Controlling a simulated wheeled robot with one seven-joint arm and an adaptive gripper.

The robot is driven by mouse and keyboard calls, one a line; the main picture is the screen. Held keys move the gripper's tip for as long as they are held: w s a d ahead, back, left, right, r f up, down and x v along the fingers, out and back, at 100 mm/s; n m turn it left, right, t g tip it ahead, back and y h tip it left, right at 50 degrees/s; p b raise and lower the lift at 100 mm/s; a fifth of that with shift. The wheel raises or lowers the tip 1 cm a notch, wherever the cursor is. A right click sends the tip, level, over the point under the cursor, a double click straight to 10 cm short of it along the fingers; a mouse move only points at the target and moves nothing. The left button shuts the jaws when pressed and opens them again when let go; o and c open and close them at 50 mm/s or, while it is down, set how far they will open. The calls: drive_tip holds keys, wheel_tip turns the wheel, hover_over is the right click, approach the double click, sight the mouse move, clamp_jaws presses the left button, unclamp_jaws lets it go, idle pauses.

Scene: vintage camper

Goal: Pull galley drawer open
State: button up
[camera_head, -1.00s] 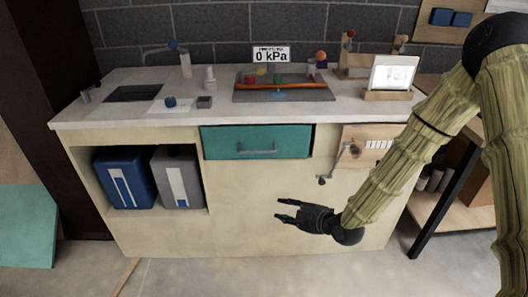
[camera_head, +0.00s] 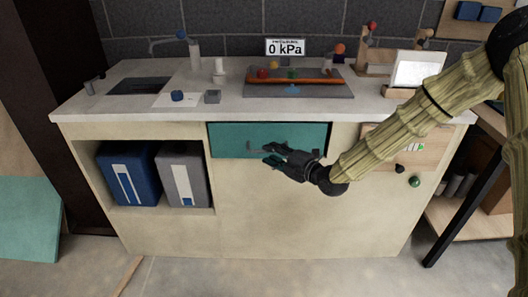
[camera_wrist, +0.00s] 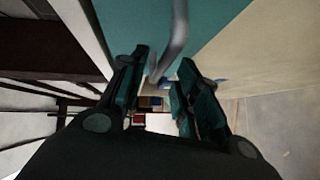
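The teal galley drawer (camera_head: 226,140) sits under the counter and looks flush with the cabinet front. Its grey bar handle (camera_head: 252,149) is partly hidden by my gripper (camera_head: 268,154). My gripper is open in front of the drawer, with its fingers pointing left in the head view. In the wrist view, the drawer front (camera_wrist: 225,18) fills the top. The handle (camera_wrist: 178,32) comes down between the two spread fingers of my gripper (camera_wrist: 163,66). I cannot tell whether either finger touches the handle.
The counter (camera_head: 130,108) overhangs the drawer. A blue binder-like box (camera_head: 127,177) and a grey one (camera_head: 184,177) stand in the open shelf at left. A wooden panel (camera_head: 432,148) lies right of the drawer, partly behind my arm. The floor in front is clear.

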drive_tip(key=shift+x, duration=1.65)
drive_tip(key=shift+s, duration=0.1)
drive_tip(key=shift+c, duration=0.5)
